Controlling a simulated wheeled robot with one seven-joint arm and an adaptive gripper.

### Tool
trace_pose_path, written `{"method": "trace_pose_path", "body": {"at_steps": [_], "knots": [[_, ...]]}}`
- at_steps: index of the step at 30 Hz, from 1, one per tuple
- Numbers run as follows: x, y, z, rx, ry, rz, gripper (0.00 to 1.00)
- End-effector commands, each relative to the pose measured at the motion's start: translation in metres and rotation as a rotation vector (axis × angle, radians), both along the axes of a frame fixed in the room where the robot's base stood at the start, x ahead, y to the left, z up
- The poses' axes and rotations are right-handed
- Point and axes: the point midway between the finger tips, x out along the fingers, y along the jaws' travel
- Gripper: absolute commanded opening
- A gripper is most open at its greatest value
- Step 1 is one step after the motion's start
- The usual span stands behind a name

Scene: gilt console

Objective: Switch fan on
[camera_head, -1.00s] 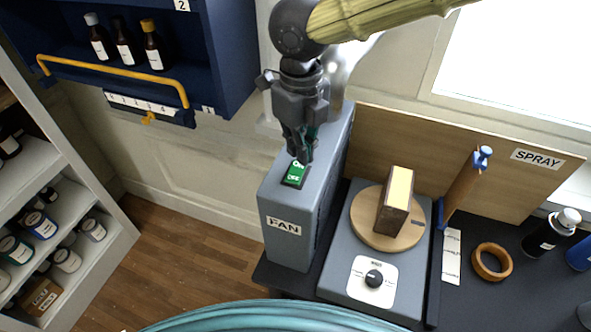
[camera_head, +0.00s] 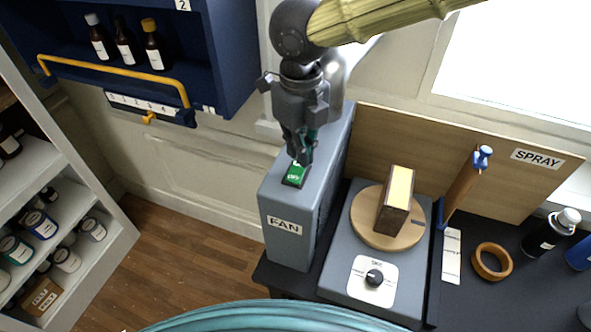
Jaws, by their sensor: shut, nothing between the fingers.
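The fan (camera_head: 283,246) is a tall grey box with a "FAN" label on its front, standing at the left end of the dark bench. A green rocker switch (camera_head: 294,177) with white lettering sits in a black frame on its top. My gripper (camera_head: 302,163) points down, its fingers shut and empty. The fingertips are at the far end of the switch, covering part of it, and seem to touch it. Which way the rocker is tilted is hard to tell.
Right of the fan, a grey turntable unit (camera_head: 338,274) with a dial carries a round wooden disc (camera_head: 360,225) and a block (camera_head: 396,201). A wooden "SPRAY" board (camera_head: 420,150) stands behind. A blue cabinet (camera_head: 232,60) hangs upper left.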

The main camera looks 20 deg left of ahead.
Motion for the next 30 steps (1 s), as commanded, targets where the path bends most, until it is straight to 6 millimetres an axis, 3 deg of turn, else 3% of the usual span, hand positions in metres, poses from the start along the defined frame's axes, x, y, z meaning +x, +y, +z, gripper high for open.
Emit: {"method": "trace_pose_path", "body": {"at_steps": [30], "knots": [[0.0,0.0,-0.012,-0.001,0.001,0.0,0.0]]}}
